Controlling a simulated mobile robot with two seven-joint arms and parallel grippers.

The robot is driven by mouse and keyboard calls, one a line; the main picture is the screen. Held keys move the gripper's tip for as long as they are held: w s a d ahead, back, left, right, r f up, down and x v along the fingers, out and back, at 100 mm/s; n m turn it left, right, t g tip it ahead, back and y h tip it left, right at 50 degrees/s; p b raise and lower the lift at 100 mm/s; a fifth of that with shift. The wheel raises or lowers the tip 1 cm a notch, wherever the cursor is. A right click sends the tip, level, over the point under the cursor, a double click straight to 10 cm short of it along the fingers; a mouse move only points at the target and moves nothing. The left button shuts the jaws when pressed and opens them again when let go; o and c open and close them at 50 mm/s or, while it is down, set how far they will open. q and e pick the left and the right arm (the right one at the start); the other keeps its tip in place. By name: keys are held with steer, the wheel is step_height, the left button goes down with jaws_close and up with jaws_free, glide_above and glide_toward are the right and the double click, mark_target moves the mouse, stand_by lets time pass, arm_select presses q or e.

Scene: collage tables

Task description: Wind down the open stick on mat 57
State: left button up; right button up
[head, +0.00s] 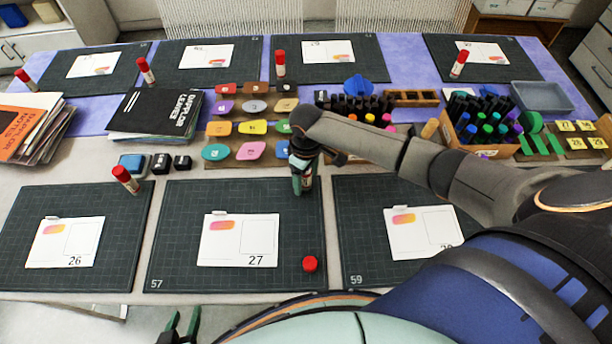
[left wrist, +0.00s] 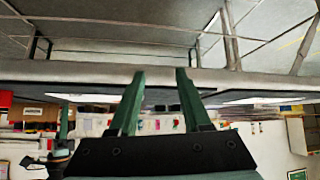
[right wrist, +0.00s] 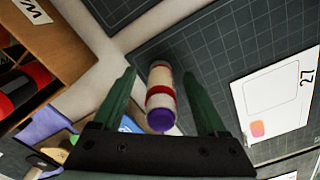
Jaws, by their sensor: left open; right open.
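Mat 57 (head: 165,265) is the dark gridded mat at the front middle, with a white card marked 27 (head: 240,240) on it. A red cap (head: 310,263) lies loose near its front right corner. The open stick (right wrist: 160,92) shows in the right wrist view, with a pale body, a red band and a purple end facing the camera. My right gripper (head: 302,186) is over the mat's far right corner, its open fingers on either side of the stick; it largely hides the stick in the head view. My left gripper (head: 178,328) is open and empty, off the table's front edge.
Coloured pads (head: 251,127), marker holders (head: 480,125) and dark stamps (head: 160,163) fill the table's middle. My right arm crosses the right side. Mat 57's left part is clear.

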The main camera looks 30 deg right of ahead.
steer(key=m, duration=0.4)
steer(key=shift+a, duration=0.1)
steer(key=m, duration=0.7)
steer(key=shift+m, duration=0.4)
steer(key=m, duration=0.2)
steer(key=shift+m, duration=0.4)
jaws_close()
